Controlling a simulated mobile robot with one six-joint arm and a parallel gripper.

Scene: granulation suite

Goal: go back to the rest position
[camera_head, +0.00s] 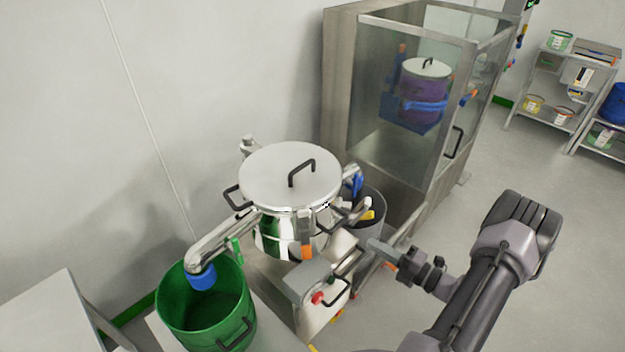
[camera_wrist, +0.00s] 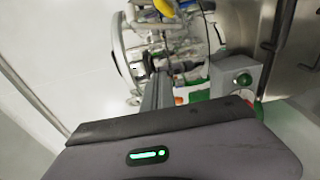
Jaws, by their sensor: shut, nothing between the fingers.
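My gripper (camera_head: 374,246) is at the end of my arm, right of the steel granulator. Its fingers are shut with nothing between them. In the wrist view the fingers (camera_wrist: 157,92) point toward the machine's side. The granulator's lidded steel bowl (camera_head: 290,180) stands at the centre of the head view, with a black handle on the lid. A grey control box (camera_head: 308,280) with a red button sits below it; the box also shows in the wrist view (camera_wrist: 232,82), with a green button. I cannot tell whether the fingers touch anything.
A green bin (camera_head: 205,310) stands under the blue-ended outlet (camera_head: 201,277). A grey bin (camera_head: 372,208) stands just behind my gripper. A glass-walled steel cabinet (camera_head: 400,145) holds a purple drum (camera_head: 424,88). Shelves (camera_head: 560,85) stand at the far right. The floor at right is clear.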

